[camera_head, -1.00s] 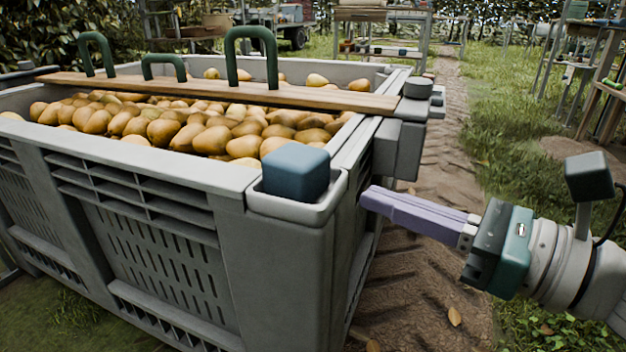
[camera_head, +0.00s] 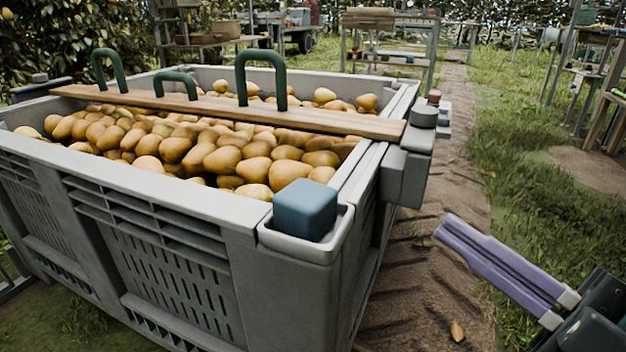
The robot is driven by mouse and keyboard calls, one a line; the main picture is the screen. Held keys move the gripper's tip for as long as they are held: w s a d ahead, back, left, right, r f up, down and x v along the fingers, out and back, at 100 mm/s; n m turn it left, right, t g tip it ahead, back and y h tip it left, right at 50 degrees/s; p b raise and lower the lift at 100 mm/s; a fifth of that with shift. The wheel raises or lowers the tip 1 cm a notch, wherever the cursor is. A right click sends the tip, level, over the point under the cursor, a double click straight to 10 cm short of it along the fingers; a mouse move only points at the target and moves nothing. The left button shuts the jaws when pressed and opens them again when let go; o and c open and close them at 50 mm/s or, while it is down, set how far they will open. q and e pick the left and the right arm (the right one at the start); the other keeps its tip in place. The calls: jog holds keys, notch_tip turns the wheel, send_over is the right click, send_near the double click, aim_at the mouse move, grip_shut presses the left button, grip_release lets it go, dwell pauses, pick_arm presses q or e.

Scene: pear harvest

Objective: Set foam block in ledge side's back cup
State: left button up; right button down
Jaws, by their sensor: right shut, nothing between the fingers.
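The blue foam block (camera_head: 306,209) sits in the pale grey cup (camera_head: 300,246) at the near right corner of the pear bin. It rests there a little turned, its top above the cup's rim. My right gripper (camera_head: 446,228), with long purple fingers, is shut and empty. It is to the right of the bin over the dirt track, apart from the block and the bin. My left gripper is not in view.
The grey bin (camera_head: 170,205) is full of pears (camera_head: 200,150). A wooden plank (camera_head: 230,112) with green handles (camera_head: 262,75) lies across it.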

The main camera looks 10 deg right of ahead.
jog(key=m+h, duration=0.1)
jog(key=m, duration=0.5)
jog(key=m+h, duration=0.5)
jog(key=m, duration=2.2)
send_near(335, 203)
jog(key=w+d, duration=0.2)
jog(key=w, duration=0.2)
jog(key=a, duration=0.1)
jog(key=w+a, duration=0.1)
jog(key=a, duration=0.1)
jog(key=shift+w+b, duration=0.25)
jog(key=shift+b, duration=0.05)
jog(key=shift+w+a, duration=0.2)
jog(key=shift+a, duration=0.1)
